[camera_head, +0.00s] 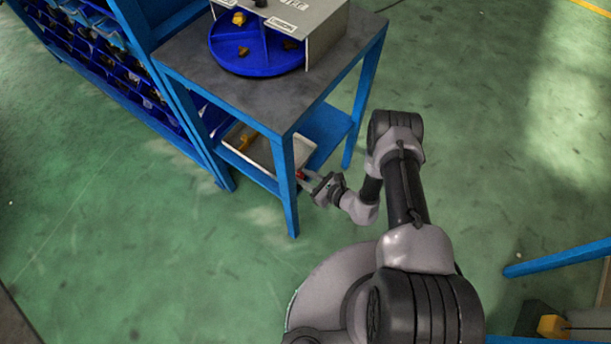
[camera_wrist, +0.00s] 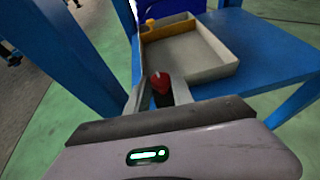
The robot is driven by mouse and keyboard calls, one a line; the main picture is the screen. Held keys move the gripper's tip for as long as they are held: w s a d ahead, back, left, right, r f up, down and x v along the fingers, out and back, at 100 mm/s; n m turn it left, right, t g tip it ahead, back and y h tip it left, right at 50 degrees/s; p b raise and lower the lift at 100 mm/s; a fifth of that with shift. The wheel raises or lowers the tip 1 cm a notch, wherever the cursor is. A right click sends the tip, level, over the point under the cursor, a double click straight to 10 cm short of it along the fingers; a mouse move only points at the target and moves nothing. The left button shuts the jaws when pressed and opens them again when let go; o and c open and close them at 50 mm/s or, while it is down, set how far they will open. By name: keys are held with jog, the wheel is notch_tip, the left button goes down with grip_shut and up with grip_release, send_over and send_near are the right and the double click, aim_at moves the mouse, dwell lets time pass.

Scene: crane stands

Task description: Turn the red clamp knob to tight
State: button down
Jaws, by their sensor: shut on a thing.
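The red clamp knob (camera_wrist: 160,83) shows in the wrist view between my gripper's fingertips (camera_wrist: 158,90), with a pale line on its face. In the head view the knob (camera_head: 300,174) is a small red spot beside the front leg of the blue stand. My gripper (camera_head: 309,181) reaches in from the right at the height of the lower shelf and is shut on the knob. The fingers hide part of the knob, and what it is mounted on is hard to see. I cannot read any tight mark.
A light tray (camera_wrist: 205,72) with a yellow-orange item (camera_wrist: 168,42) sits on the blue lower shelf (camera_wrist: 262,45). A blue leg (camera_head: 285,185) stands close to my gripper. A blue turntable bin (camera_head: 258,62) rests on top. The green floor (camera_head: 190,260) is open in front.

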jog(key=shift+s+a+r+m+t+h+p, duration=0.15)
jog(key=shift+m+t+h+p, duration=0.15)
jog(key=shift+m+h, duration=0.15)
jog(key=shift+a+f+m+t+h+p, duration=0.15)
jog(key=shift+m+t+h, duration=0.15)
jog(key=shift+m+h, duration=0.15)
jog(key=shift+d, duration=0.15)
jog(key=c, duration=1.1)
grip_release()
